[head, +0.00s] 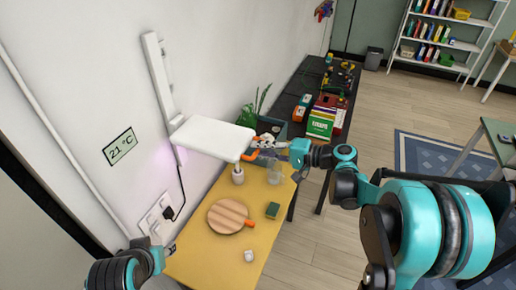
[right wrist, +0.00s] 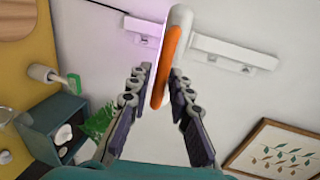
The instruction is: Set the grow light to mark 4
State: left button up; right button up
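The grow light (head: 212,138) is a white panel on the wall over the yellow table, casting a purple glow. A white upright rail (head: 158,75) runs up the wall behind it; no marks are readable. An orange handle (head: 249,156) sits at the panel's near right end. My right gripper (head: 272,151) is at this handle. In the right wrist view, the orange handle (right wrist: 167,68) shows between the two fingers of my right gripper (right wrist: 160,88), which stand apart. Contact is not clear. My left gripper (head: 160,246) is low at the left, its fingers hardly visible.
The yellow table (head: 205,262) below holds a round wooden board (head: 228,216), a green sponge (head: 272,210), a glass jar (head: 274,173) and a white cup (head: 249,256). A power cord and sockets (head: 157,217) are on the wall. A dark bench with boxes stands beyond.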

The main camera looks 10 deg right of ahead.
jog(key=shift+w+a, duration=0.2)
jog(key=shift+a, duration=0.25)
grip_shut()
notch_tip(320, 180, up, 24)
jog(key=p, duration=1.3)
jog(key=shift+r+p, duration=0.2)
jog(key=shift+p, duration=0.2)
jog(key=shift+w, duration=0.1)
